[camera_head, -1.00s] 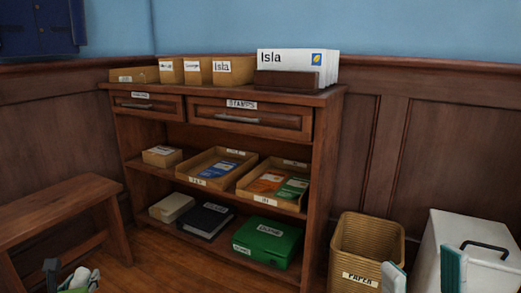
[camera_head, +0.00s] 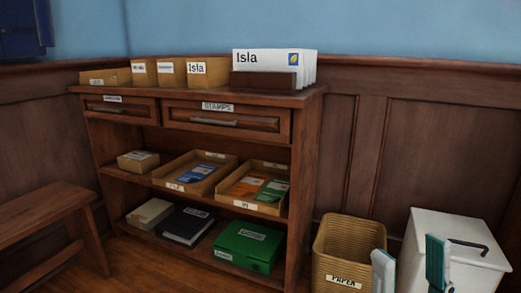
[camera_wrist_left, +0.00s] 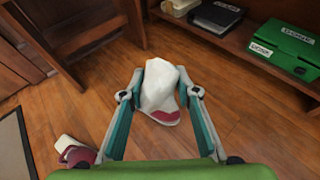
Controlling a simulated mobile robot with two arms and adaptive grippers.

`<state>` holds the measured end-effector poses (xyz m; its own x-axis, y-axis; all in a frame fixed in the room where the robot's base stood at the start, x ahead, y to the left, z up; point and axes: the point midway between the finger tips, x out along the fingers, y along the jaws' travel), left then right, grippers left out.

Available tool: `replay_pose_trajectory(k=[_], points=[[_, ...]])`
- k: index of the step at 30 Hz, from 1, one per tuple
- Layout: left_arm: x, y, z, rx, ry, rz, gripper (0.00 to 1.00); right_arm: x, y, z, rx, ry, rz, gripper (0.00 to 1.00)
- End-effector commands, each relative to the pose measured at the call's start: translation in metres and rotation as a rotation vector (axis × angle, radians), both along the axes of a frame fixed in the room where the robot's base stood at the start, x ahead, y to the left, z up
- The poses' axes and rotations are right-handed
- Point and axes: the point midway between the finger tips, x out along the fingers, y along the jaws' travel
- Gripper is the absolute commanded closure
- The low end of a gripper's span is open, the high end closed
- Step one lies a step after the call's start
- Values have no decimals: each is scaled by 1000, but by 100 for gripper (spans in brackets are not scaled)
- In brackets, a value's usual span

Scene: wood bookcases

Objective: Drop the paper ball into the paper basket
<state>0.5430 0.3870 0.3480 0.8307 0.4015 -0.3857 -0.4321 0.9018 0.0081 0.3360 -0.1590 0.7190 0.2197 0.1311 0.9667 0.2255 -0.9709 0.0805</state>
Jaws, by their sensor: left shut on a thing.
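The paper ball (camera_wrist_left: 160,88) is a crumpled white lump with a dark red patch on its lower part. In the left wrist view my left gripper (camera_wrist_left: 160,80) is shut on it, a finger on each side, above the wooden floor. This gripper is outside the head view. The paper basket (camera_head: 342,240) is tan and ribbed with a PAPER label, at the lower right of the head view. My right gripper (camera_head: 411,266) is open and empty in the picture, its two fingers apart in front of the basket's right side and the white bin.
A white lidded bin (camera_head: 458,236) stands right of the basket. A wooden bookcase (camera_head: 198,148) with trays and boxes is left of it. A bench (camera_head: 45,215) is at the far left. A white and red thing (camera_wrist_left: 75,150) lies low left in the wrist view.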

Motion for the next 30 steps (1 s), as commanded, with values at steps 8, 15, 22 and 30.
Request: replay_pose_trajectory(k=[8, 15, 22, 30], points=[[7, 25, 3, 1, 2, 4, 89, 8, 3, 3, 11, 2, 12, 60], [7, 27, 3, -1, 3, 3, 89, 8, 3, 3, 12, 3, 13, 60], [7, 28, 1, -1, 4, 3, 89, 9, 3, 1, 13, 10, 16, 60], [0, 33, -18, 1, 6, -8, 89, 13, 7, -24, 25, 90, 61, 60]])
